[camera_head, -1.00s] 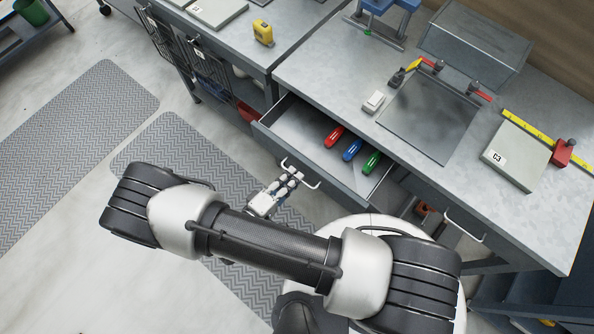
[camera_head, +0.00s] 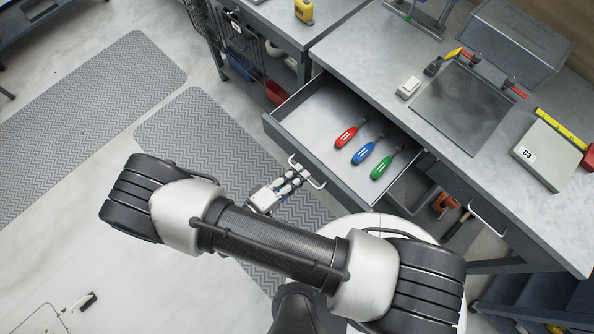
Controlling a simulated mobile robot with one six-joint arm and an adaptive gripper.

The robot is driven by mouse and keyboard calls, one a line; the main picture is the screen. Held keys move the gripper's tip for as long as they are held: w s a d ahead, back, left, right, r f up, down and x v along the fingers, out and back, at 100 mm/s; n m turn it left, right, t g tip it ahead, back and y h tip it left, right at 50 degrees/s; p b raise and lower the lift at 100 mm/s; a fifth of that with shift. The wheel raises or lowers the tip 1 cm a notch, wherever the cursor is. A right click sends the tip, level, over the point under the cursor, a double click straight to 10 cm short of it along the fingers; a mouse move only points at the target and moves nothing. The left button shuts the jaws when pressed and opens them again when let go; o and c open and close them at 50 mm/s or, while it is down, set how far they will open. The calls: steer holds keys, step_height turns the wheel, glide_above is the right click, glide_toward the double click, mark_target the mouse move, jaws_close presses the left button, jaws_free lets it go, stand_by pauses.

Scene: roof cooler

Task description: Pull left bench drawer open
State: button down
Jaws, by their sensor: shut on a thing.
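The left bench drawer (camera_head: 303,101) stands well out from under the grey bench top (camera_head: 349,48). Its handle (camera_head: 318,184) is a pale bar on the front panel. My gripper (camera_head: 297,173) is at the left part of this handle and shut on it. The fingers hide part of the bar. Inside the drawer lie a red-handled tool (camera_head: 346,138), a blue-handled tool (camera_head: 363,152) and a green-handled tool (camera_head: 384,166), side by side toward the right.
The bench top holds a dark plate (camera_head: 463,108), a white switch-like box (camera_head: 409,86) and a panel marked C3 (camera_head: 545,150). Patterned mats (camera_head: 215,140) cover the floor at left.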

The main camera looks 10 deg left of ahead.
steer(key=c, duration=1.7)
jaws_free()
steer(key=v, duration=1.2)
